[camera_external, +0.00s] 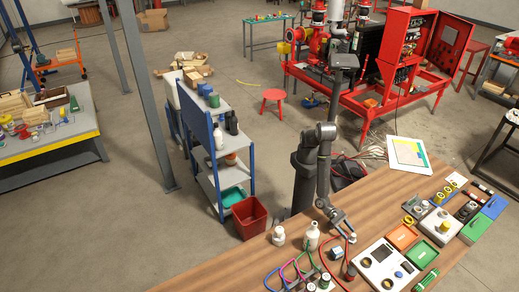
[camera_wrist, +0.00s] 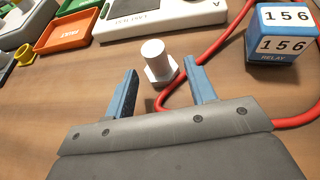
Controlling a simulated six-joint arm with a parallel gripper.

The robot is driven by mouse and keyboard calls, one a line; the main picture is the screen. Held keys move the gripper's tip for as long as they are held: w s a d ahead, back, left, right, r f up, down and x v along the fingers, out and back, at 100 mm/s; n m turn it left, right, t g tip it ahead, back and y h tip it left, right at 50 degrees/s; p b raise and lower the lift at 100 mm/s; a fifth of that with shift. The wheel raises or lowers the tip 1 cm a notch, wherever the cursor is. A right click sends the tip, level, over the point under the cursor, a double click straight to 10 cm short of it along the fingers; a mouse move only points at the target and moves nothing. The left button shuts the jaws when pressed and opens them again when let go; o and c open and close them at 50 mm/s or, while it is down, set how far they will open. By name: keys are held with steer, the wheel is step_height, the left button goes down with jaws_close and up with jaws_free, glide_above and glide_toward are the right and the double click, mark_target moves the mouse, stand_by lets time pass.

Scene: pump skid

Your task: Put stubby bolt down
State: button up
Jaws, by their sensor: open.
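The stubby bolt (camera_wrist: 154,62) is pale and stands upright on its hex head on the wooden bench in the wrist view. My gripper (camera_wrist: 160,68) is open, its two blue-grey fingers apart, with the bolt between and slightly beyond the fingertips. A gap shows between the bolt and the left finger; the right finger is closer to it, and I cannot tell if it touches. In the external view my gripper (camera_external: 349,232) is low over the bench; the bolt is too small there to make out clearly.
A red cable (camera_wrist: 206,62) curls right beside the bolt and under the right finger. A blue-and-white relay box (camera_wrist: 283,38) stands to the right. A white device (camera_wrist: 165,18) and an orange tray (camera_wrist: 66,33) lie beyond. A white bottle (camera_external: 312,235) stands left of my gripper.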

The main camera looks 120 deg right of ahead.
mark_target(355, 239)
steer(key=shift+x, duration=3.35)
steer(key=shift+s, duration=0.15)
jaws_close()
steer(key=shift+r, duration=0.45)
step_height(355, 239, up, 4)
steer(key=shift+f, duration=0.15)
steer(key=w+d+r, duration=0.6)
steer(key=w+d, duration=0.1)
steer(key=d, duration=0.1)
steer(key=shift+w+d+r, duration=0.25)
steer(key=shift+w+d, duration=0.1)
steer(key=shift+d, duration=0.05)
